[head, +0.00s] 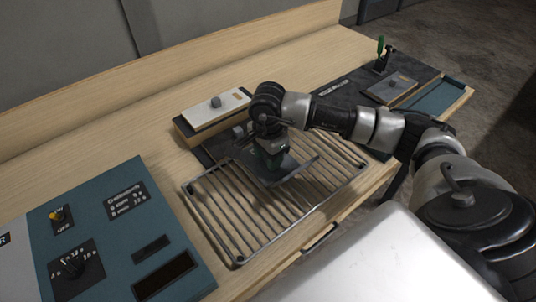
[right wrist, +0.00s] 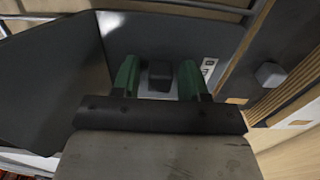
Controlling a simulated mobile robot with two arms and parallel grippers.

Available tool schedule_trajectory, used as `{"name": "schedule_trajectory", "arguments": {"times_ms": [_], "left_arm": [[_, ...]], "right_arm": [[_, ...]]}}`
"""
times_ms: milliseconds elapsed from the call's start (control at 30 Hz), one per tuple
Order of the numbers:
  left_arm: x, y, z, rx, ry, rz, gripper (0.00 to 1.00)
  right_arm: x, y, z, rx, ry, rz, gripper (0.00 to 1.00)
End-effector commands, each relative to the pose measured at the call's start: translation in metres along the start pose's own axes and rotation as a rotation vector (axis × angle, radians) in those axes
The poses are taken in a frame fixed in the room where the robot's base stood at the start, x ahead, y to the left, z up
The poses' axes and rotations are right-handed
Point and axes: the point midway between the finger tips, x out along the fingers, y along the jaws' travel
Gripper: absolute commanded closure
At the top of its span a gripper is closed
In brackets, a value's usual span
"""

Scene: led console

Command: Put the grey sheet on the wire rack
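My right gripper (head: 270,150) points down at the sheet's back part. In the right wrist view, its two green fingers (right wrist: 158,78) stand apart, with a dark block (right wrist: 160,75) between them. Some gap seems to show beside the block, so a hold is not clear. A large grey face (right wrist: 50,80), likely the sheet, fills the left there. Whether the sheet touches the rack wires is hidden. My left gripper is out of view.
A wooden box with a white top and grey knob (head: 216,101) stands behind the rack. A blue console panel (head: 120,240) lies at the left.

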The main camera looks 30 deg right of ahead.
Motion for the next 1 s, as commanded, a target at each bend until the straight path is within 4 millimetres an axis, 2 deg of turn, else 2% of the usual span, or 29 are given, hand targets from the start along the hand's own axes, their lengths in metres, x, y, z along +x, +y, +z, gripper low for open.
{"name": "schedule_trajectory", "arguments": {"times_ms": [267,433,567,800,1000], "left_arm": [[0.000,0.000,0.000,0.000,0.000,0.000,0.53],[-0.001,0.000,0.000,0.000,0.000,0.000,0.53],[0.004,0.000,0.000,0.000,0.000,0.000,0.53],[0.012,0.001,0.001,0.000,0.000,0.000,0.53],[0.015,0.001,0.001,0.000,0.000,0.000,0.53]], "right_arm": [[-0.001,0.000,0.000,0.000,0.000,0.000,0.49],[-0.009,-0.001,0.000,0.000,0.000,-0.004,0.49],[-0.031,-0.001,0.000,-0.001,0.001,-0.007,0.49],[-0.084,-0.001,0.000,-0.001,0.000,-0.006,0.49],[-0.114,-0.001,0.000,0.000,-0.001,-0.003,0.49]]}}
